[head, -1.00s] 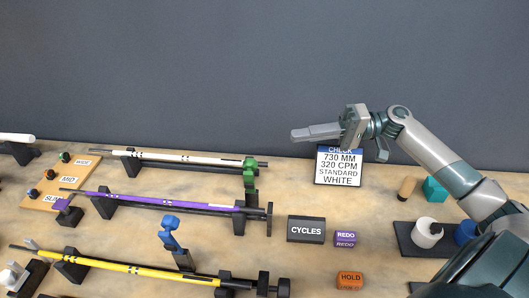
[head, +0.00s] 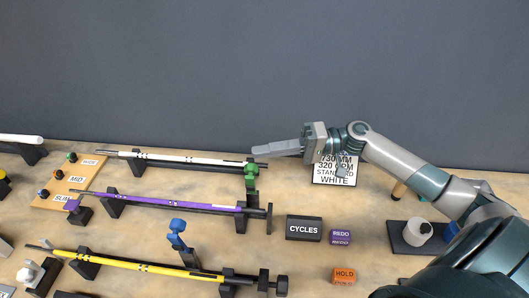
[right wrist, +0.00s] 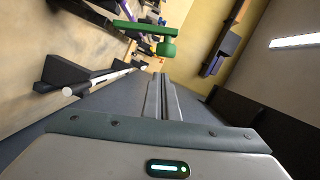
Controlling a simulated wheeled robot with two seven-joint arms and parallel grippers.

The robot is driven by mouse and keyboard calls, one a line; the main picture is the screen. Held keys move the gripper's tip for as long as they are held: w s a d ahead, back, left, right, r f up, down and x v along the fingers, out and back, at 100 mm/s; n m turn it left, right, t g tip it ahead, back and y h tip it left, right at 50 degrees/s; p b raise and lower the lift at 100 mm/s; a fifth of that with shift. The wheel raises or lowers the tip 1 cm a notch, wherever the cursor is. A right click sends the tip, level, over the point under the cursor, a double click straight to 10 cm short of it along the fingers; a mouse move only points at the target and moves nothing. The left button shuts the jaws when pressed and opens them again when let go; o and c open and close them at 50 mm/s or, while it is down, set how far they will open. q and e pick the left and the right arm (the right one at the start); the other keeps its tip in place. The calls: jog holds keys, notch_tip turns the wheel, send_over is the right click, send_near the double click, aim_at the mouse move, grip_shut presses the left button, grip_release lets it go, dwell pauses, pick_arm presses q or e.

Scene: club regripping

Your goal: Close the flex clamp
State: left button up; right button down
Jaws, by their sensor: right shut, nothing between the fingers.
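A green clamp with a knob (head: 251,172) stands at the right end of the rack that holds the white club shaft (head: 178,158). A blue clamp-like piece (head: 177,232) stands between the purple and yellow shafts; no label tells which is the flex clamp. My right gripper (head: 258,151) is shut and empty, its fingertips pointing left, close to the green clamp in the picture; I cannot tell whether they touch. My left gripper is not in view.
The purple shaft (head: 170,203) and yellow shaft (head: 150,267) lie on racks in front. A sign (head: 335,176) stands partly behind my right gripper. CYCLES (head: 304,229), REDO (head: 340,235) and HOLD (head: 344,275) blocks sit to the right. A dark tray (head: 400,240) carries a white roll.

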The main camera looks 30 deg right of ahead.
aim_at(251, 180)
jog(key=shift+s+a+f+p, duration=0.3)
jog(key=shift+s+a+p, duration=0.25)
jog(key=shift+s, duration=0.3)
jog(key=shift+a+r, duration=0.1)
jog(key=shift+a, duration=0.15)
